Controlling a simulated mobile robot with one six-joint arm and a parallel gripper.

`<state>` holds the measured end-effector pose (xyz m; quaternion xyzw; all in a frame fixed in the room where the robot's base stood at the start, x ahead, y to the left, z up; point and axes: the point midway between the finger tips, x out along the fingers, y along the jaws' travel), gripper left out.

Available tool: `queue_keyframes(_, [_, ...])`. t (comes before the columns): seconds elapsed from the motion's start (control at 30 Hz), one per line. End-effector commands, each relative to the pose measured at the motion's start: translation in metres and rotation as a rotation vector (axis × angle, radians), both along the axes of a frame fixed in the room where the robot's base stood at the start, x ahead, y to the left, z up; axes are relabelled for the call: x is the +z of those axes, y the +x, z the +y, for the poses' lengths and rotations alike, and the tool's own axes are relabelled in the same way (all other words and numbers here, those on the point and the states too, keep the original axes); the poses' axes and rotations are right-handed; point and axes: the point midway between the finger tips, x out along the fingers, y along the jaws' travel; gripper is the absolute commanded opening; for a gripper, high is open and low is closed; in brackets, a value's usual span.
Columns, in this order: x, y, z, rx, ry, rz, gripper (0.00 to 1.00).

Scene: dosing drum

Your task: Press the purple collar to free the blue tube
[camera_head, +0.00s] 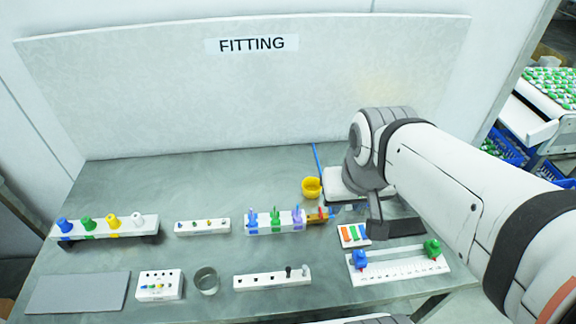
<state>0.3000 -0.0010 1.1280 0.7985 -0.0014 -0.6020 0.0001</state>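A white block (262,229) in the middle of the table carries a blue, a green and a purple fitting. The purple fitting (297,217) is at its right end; a separate collar cannot be made out at this size. A thin blue tube-like line (317,160) runs from the table's back edge down towards the yellow cup; where it ends is hidden or unclear. My gripper (377,232) points down, right of the block and apart from it, above the table near a card of coloured strips. Whether its fingers are open or shut does not show.
A white rack (398,267) with blue and green knobs stands at front right.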

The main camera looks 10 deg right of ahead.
Motion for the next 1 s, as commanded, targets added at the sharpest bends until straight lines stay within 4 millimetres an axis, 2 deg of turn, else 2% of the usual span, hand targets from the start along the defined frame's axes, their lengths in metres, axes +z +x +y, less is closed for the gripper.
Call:
queue_keyframes(0.17, [0.0000,0.0000,0.0000,0.000,0.000,0.000,0.27])
queue_keyframes(0.5, [0.0000,0.0000,0.0000,0.000,0.000,0.000,0.00])
queue_keyframes(1.0, [0.0000,0.0000,0.0000,0.000,0.000,0.000,0.00])
